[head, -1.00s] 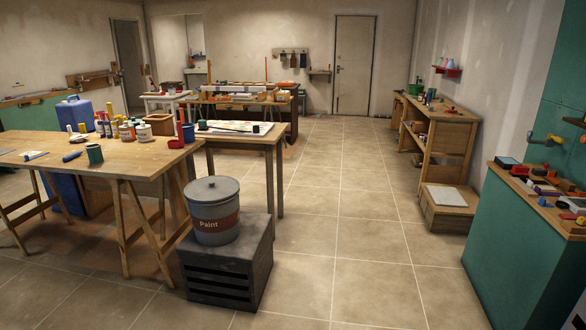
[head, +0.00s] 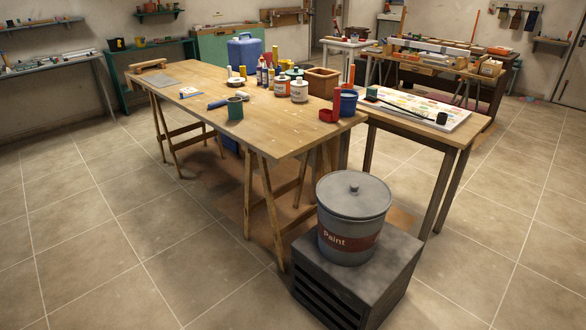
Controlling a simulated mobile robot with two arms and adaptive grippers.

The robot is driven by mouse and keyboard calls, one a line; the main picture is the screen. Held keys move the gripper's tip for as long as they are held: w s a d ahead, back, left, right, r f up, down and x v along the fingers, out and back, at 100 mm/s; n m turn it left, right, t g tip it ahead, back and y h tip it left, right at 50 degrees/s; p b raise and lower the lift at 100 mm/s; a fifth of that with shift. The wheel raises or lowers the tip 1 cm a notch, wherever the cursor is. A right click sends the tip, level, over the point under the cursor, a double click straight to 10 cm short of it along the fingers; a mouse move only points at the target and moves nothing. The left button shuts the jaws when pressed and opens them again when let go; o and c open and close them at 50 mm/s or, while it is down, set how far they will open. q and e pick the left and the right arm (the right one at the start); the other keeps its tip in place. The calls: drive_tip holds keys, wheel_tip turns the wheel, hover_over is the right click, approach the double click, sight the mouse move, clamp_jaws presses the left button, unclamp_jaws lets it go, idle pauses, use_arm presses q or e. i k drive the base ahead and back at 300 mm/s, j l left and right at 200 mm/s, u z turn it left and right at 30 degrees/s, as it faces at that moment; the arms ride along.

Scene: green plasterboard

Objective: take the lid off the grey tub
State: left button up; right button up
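The grey tub (head: 346,243) stands upright on a dark slatted crate (head: 385,272) at the lower right of the head view. It has a reddish-brown band marked "Paint". Its grey lid (head: 354,198) sits on top, with a small round knob (head: 353,188) in the middle. The lid looks seated on the rim all round. Neither of my grippers shows in the head view.
A trestle workbench (head: 205,82) with bottles, tins and a blue canister (head: 245,54) stands behind and left of the tub. A smaller wooden table (head: 455,138) with a paint-marked sheet is behind it to the right. Tiled floor (head: 110,250) is clear at the left and front.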

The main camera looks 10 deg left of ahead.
sight(350, 193)
drive_tip(key=i+j+u, duration=0.15)
drive_tip(key=i+u, duration=0.8)
